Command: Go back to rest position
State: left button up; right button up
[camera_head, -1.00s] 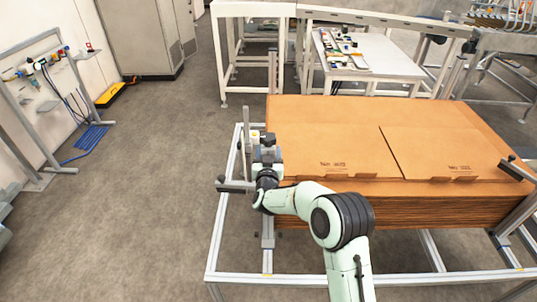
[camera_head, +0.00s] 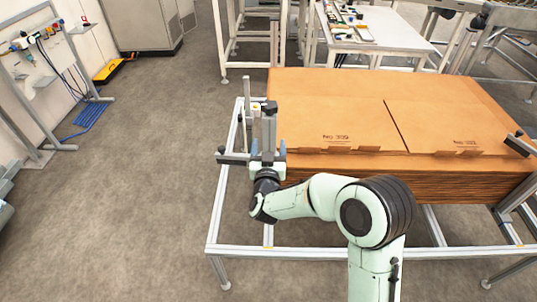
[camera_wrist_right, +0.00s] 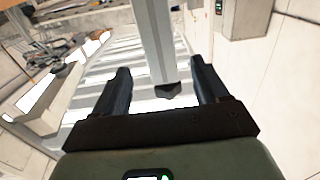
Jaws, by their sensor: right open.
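My right gripper (camera_head: 268,149) is open at the near left corner of a stack of flat brown cardboard (camera_head: 340,105). In the right wrist view its two dark fingers (camera_wrist_right: 160,66) stand apart, with nothing clamped between them. A grey metal post (camera_wrist_right: 155,30) with a black end cap shows between and beyond the fingers; I cannot tell how far off it is. My right arm comes in from the bottom right of the head view, in front of the stack. My left gripper is not in view.
The stack sits in a grey metal frame (camera_head: 380,252) with upright posts and a black-tipped stop (camera_head: 519,145) at the right. A white table (camera_head: 385,35) with small parts stands behind. A grey cabinet (camera_head: 145,25) is back left.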

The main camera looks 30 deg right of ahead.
jog(key=shift+v, duration=0.95)
jog(key=s+a+f+n+g+y, duration=0.1)
jog(key=s+a+f+g+y, duration=0.15)
jog(key=f, duration=0.65)
jog(key=s+a+f+n+g+y, duration=0.1)
jog(key=s+a+f+g+y, duration=0.15)
jog(key=f, duration=0.75)
jog(key=s+a+f+n+g+y, duration=0.1)
jog(key=s+a+f+g+y, duration=0.2)
jog(key=f, duration=0.6)
jog(key=s+a+f+g+y, duration=0.1)
jog(key=s+a+f+g, duration=0.1)
jog(key=s, duration=0.7)
jog(key=s+a+f+g+y+p, duration=0.1)
jog(key=s+a+f+g+y, duration=0.1)
jog(key=s+f, duration=0.4)
jog(key=s+a+f+g+y, duration=0.1)
jog(key=s+a+f+g, duration=0.3)
jog(key=s, duration=0.9)
jog(key=shift+a+f+m+y+p, duration=0.35)
jog(key=shift+a+m+y, duration=0.05)
jog(key=shift+w, duration=0.1)
